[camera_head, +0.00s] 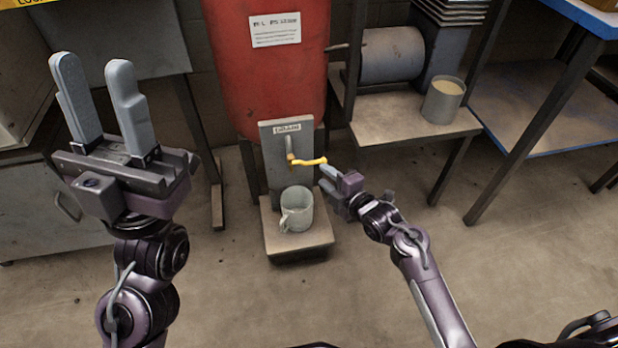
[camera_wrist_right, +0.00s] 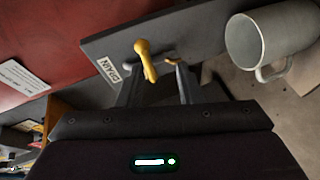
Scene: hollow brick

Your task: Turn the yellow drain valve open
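The yellow drain valve (camera_head: 306,161) is a lever sticking out to the right from a pipe on a grey plate labelled DRAIN (camera_head: 272,140), in front of the red tank. My right gripper (camera_head: 325,180) is at the lever's free end. In the right wrist view the yellow lever (camera_wrist_right: 145,62) shows between my right gripper's two spread fingers (camera_wrist_right: 158,86); I cannot tell whether they touch it. My left gripper (camera_head: 102,90) is raised at the left, fingers apart and empty, far from the valve.
A grey mug (camera_head: 297,208) stands below the valve on a low stand (camera_head: 297,243). The red tank (camera_head: 265,75) is behind. A filled metal cup (camera_head: 443,100) sits on a shelf (camera_head: 400,122) at the right. The floor around the stand is clear.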

